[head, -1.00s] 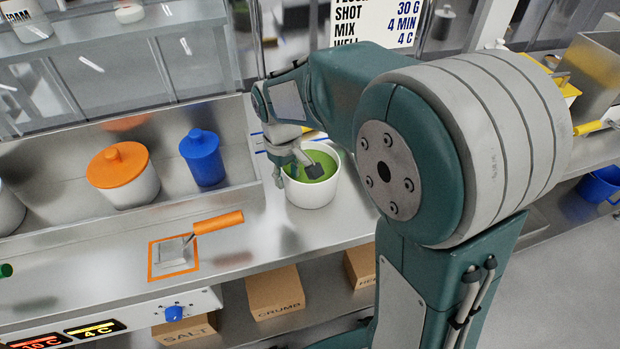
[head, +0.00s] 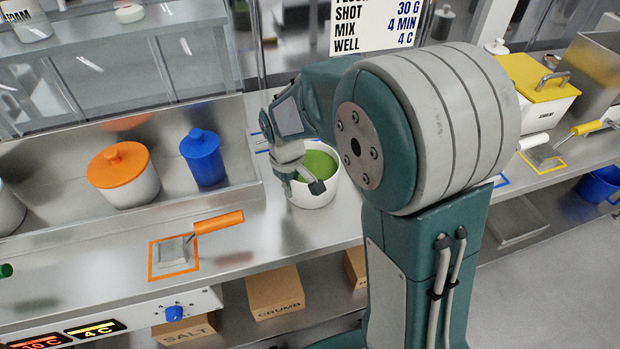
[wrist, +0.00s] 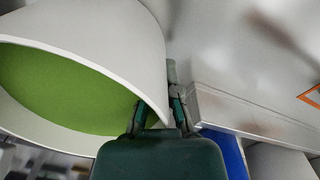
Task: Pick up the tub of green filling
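The tub of green filling (head: 318,198) is a white round tub on the steel counter, with green filling (head: 320,163) inside. My gripper (head: 301,187) is at its near left rim. In the wrist view the tub (wrist: 150,62) fills the upper left. My gripper (wrist: 160,108) has its fingers apart there, one over the green filling and the other outside the wall, with the rim between them. The fingers do not look closed on the wall. Finger contact with it cannot be told. The tub's far left side is partly hidden by my arm.
A blue lidded tub (head: 203,160) and an orange-lidded tub (head: 122,178) stand in a steel tray to the left. Boxes sit on the shelf below. Counter in front of the tub is clear.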

